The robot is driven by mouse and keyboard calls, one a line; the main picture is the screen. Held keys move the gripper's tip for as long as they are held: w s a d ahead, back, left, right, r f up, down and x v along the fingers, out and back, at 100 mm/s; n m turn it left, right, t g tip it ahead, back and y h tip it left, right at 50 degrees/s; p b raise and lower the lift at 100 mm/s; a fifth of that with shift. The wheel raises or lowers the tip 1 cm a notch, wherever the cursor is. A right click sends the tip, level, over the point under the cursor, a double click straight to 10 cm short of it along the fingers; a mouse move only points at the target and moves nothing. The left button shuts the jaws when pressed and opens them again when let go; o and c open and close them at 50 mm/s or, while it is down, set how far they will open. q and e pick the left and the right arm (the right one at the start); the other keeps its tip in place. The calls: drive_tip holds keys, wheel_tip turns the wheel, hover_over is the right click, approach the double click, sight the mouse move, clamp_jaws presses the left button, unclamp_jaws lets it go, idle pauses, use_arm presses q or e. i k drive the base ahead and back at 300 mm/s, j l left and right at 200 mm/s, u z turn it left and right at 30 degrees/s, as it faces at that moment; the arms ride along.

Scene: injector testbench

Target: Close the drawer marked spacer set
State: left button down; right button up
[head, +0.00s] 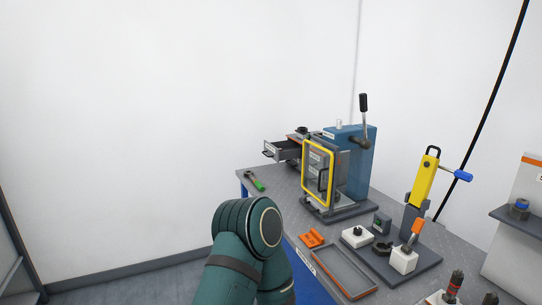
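A small drawer (281,150) stands pulled out to the left from a drawer unit (303,136) at the far end of the bench. The drawer has a light front and a dark inside. Its marking is too small to read, so I cannot tell whether it says spacer set. The unit is partly hidden behind the blue machine with the yellow-framed door. One of my teal arms shows at the bottom middle, well in front of the drawer and apart from it. Neither gripper shows.
The blue machine (354,160) has a yellow-framed door (305,172) near the drawer. A green-handled tool (257,184) lies at the bench's left edge.

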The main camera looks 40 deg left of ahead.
sight(285, 149)
drive_tip(key=i+j, duration=0.15)
drive_tip(key=j, duration=0.25)
drive_tip(key=i+j, duration=0.15)
drive_tip(key=j, duration=0.25)
drive_tip(key=i+j+z, duration=0.1)
drive_tip(key=j, duration=0.3)
drive_tip(key=i+j, duration=0.15)
drive_tip(key=j, duration=0.3)
drive_tip(key=i+j, duration=0.15)
drive_tip(key=j, duration=0.25)
drive_tip(key=i+j+z, duration=0.1)
drive_tip(key=j, duration=0.35)
drive_tip(key=i+j, duration=0.15)
drive_tip(key=j, duration=0.25)
